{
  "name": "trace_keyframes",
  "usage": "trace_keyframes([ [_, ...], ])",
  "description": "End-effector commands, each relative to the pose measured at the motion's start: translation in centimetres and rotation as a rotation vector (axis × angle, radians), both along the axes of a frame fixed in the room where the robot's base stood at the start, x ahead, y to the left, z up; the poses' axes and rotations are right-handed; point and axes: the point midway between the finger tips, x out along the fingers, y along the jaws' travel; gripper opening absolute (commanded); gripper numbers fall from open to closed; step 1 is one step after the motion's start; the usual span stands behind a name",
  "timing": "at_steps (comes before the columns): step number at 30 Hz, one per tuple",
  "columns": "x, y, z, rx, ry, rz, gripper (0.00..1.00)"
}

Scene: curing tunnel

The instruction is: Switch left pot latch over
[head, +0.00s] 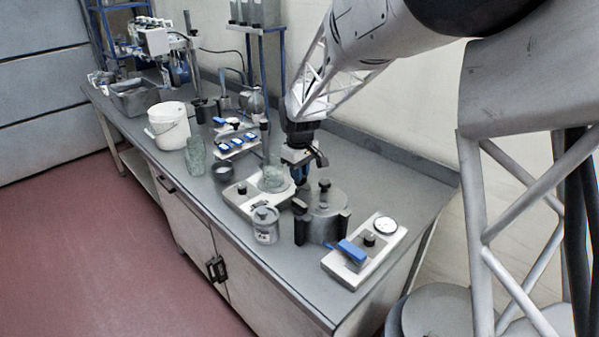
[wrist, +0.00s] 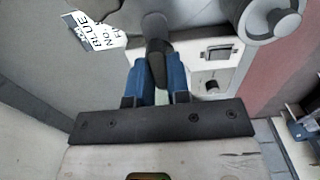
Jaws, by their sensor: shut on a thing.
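The grey metal pot (head: 325,222) stands on the bench with a black knob (head: 324,186) on its lid. Black latch parts show on its sides, one at the left (head: 300,230) and one at the right (head: 344,226). My gripper (head: 301,178) is at the pot's back left, pointing down, and its fingertips are partly hidden. In the wrist view, my gripper's two blue fingers (wrist: 159,82) are shut on a black rounded lever (wrist: 157,62), which looks like the left latch. The lever's lower end is hidden between the fingers.
A small grey lidded canister (head: 265,226) stands left of the pot. A white plate device (head: 240,203) with a glass beaker (head: 271,179) is behind it. The bench's front edge is close.

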Motion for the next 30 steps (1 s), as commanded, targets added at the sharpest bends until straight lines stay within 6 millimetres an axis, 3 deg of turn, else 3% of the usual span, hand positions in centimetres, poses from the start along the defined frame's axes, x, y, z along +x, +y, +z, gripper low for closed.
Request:
trace_keyframes([
  [8,0.0,0.0,0.0,-0.001,0.001,0.001,0.00],
  [9,0.0,0.0,0.0,-0.001,0.001,0.000,0.20],
  [14,0.0,0.0,0.0,0.000,0.000,0.000,0.43],
  [23,0.0,0.0,0.1,0.000,0.000,-0.001,0.43],
  [30,0.0,0.0,1.4,0.000,-0.001,-0.001,0.43],
])
